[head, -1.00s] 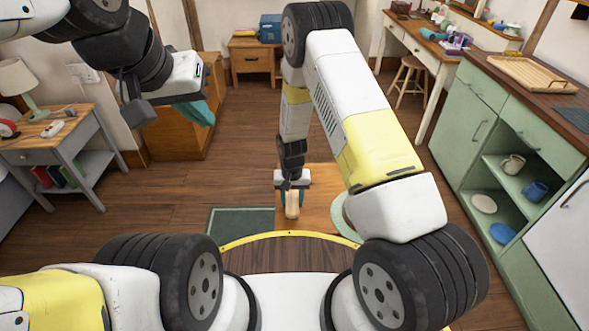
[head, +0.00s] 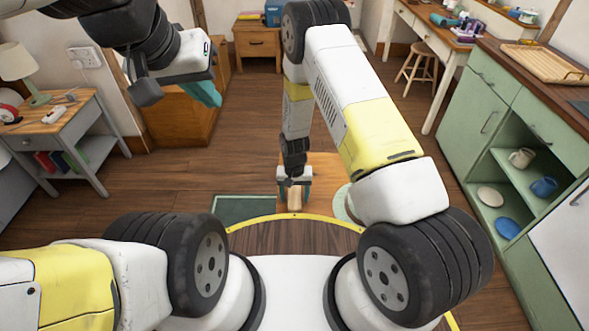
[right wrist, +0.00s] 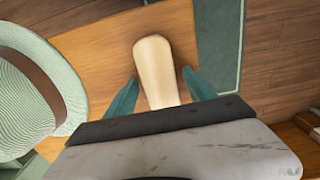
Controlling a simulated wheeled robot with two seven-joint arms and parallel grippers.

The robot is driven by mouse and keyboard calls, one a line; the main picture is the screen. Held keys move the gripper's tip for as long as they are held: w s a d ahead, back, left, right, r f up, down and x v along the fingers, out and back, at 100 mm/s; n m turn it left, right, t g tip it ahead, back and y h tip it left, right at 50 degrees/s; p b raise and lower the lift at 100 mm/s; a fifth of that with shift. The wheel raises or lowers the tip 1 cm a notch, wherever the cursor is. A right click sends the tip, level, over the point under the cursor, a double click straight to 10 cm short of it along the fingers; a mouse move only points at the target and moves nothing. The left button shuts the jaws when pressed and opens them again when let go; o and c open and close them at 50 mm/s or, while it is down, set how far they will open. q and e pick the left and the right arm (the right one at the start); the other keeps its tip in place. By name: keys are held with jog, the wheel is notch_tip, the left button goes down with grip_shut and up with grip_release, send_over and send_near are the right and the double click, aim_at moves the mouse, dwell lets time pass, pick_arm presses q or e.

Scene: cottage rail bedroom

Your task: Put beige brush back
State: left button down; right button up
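The beige brush (head: 295,200) lies on a wooden surface low in the middle of the head view. In the right wrist view its pale rounded body (right wrist: 156,68) points away from my right gripper, and its near end is hidden by the gripper. My right gripper (head: 294,193) is down at the brush. Its two teal fingers (right wrist: 160,78) stand on either side of the brush, with visible gaps. My left gripper (head: 207,94) is raised at the upper left, away from the brush. Its teal fingers overlap, so its opening is unclear.
A pale green hat with a brown band (right wrist: 28,90) lies beside the brush, also partly visible in the head view (head: 342,205). A dark green panel (head: 245,208) lies left of it. A green cabinet (head: 480,120) stands right, a bedside table (head: 75,130) left. Open floor lies between.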

jog(key=shift+r, duration=0.1)
notch_tip(320, 180, up, 12)
notch_tip(320, 180, up, 12)
jog(key=f+t+y, duration=0.1)
send_over(294, 195)
jog(key=d, duration=0.2)
jog(key=s+d+r+t+y, duration=0.1)
jog(key=d+r, duration=0.1)
jog(key=r, duration=0.5)
jog(key=s+d+r, duration=0.2)
jog(key=r, duration=0.4)
jog(key=s+d+r+t, duration=0.2)
jog(key=s+d+r, duration=0.2)
jog(key=s+r, duration=0.3)
jog(key=s+d+r+t, duration=0.2)
jog(key=s+d+r, duration=0.2)
jog(key=s+r, duration=0.3)
jog(key=s, duration=0.2)
jog(key=shift+s+d+r+n, duration=0.2)
jog(key=shift+s+r+n, duration=0.1)
jog(key=shift+s+r, duration=0.1)
